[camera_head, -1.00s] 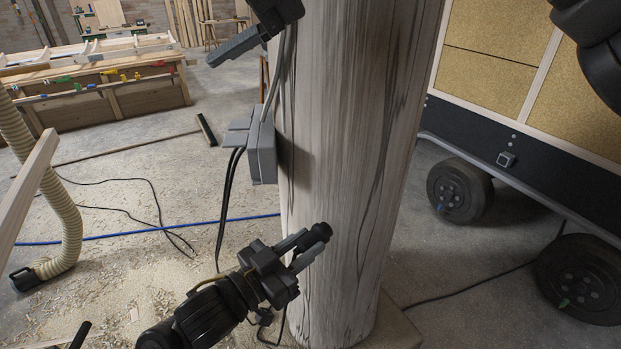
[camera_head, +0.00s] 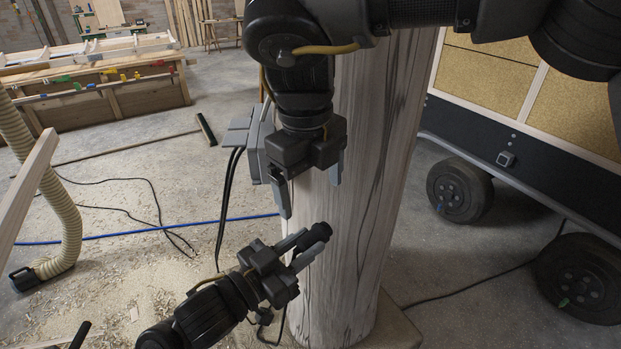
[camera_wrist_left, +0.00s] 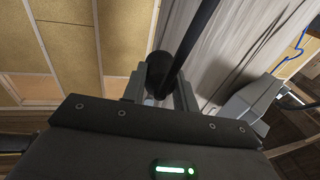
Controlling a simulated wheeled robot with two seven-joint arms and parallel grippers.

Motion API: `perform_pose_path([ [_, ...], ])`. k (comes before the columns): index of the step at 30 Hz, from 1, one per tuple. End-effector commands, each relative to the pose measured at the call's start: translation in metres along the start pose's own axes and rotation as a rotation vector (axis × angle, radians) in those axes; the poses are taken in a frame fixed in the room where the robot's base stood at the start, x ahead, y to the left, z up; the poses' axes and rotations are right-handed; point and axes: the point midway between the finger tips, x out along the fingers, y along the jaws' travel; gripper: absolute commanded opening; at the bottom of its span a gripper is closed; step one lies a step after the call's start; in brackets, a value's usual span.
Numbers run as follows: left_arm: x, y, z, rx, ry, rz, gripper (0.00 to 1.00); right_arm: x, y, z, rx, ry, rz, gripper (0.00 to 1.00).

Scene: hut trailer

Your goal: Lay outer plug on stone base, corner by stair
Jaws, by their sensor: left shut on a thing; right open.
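A black plug (camera_head: 318,233) is held in my left gripper (camera_head: 306,245), low in front of the thick pale wooden post. The left gripper is shut on it. In the left wrist view the plug (camera_wrist_left: 160,70) sits between the fingers, with a black cable (camera_wrist_left: 198,38) crossing beside it. My right gripper (camera_head: 311,188) is open and empty, pointing down in front of the post, above the left gripper and beside the grey socket box. A stone base (camera_head: 402,328) shows at the post's foot, mostly hidden by the post. I cannot make out a stair.
The grey box (camera_head: 252,150) is on the post's left side, with black cables hanging down. The trailer with dark wheels (camera_head: 460,192) stands at right. A ribbed hose (camera_head: 68,215) and blue cable (camera_head: 110,235) lie at left. Shaving-strewn floor lies between.

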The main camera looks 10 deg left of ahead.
Motion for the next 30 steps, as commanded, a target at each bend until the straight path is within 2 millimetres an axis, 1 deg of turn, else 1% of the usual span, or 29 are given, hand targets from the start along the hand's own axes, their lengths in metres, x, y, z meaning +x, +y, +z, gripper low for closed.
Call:
perform_pose_path([
  [9, 0.000, 0.000, 0.000, 0.000, 0.001, 0.000, 0.00, 0.059, 0.001, -0.001, 0.000, 0.003, 0.004, 0.87],
  [15, 0.000, 0.000, 0.000, 0.000, 0.001, 0.000, 0.00, 0.090, 0.001, 0.000, -0.001, 0.001, 0.004, 0.87],
  [18, 0.000, 0.000, 0.000, 0.000, 0.001, 0.000, 0.00, 0.100, 0.001, 0.000, 0.000, 0.000, 0.004, 0.87],
  [21, 0.000, 0.000, 0.000, 0.000, 0.001, 0.000, 0.00, 0.105, 0.001, 0.000, 0.001, 0.000, 0.003, 0.87],
  [30, 0.000, 0.000, 0.000, 0.000, 0.001, 0.000, 0.00, 0.109, 0.001, 0.000, 0.001, -0.001, 0.003, 0.87],
])
